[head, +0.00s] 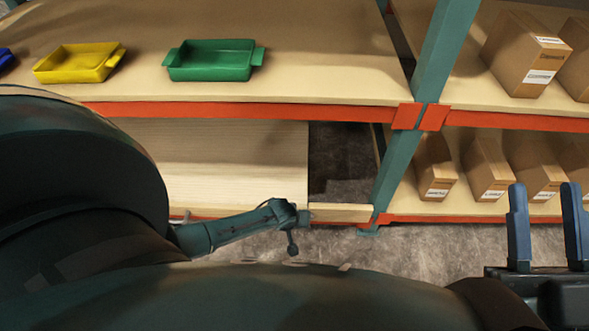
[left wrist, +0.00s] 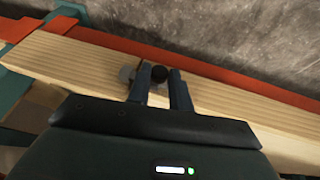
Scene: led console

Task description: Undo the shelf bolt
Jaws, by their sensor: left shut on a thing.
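In the left wrist view, my left gripper (left wrist: 159,88) is shut on the shelf bolt's round black knob (left wrist: 160,73). The fingers and gripper body hide the rest. In the head view my large left arm covers the lower left, and I cannot make out the left fingertips. My right gripper (head: 544,190) is open and empty at the lower right, with its two blue fingers apart.
A yellow tray (head: 75,63) and a green tray (head: 212,60) stand on the upper shelf. Boxes (head: 525,60) fill the right bay. A teal post (head: 398,165) and orange beams (head: 280,110) frame the bays. Open floor (head: 430,252) lies in front.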

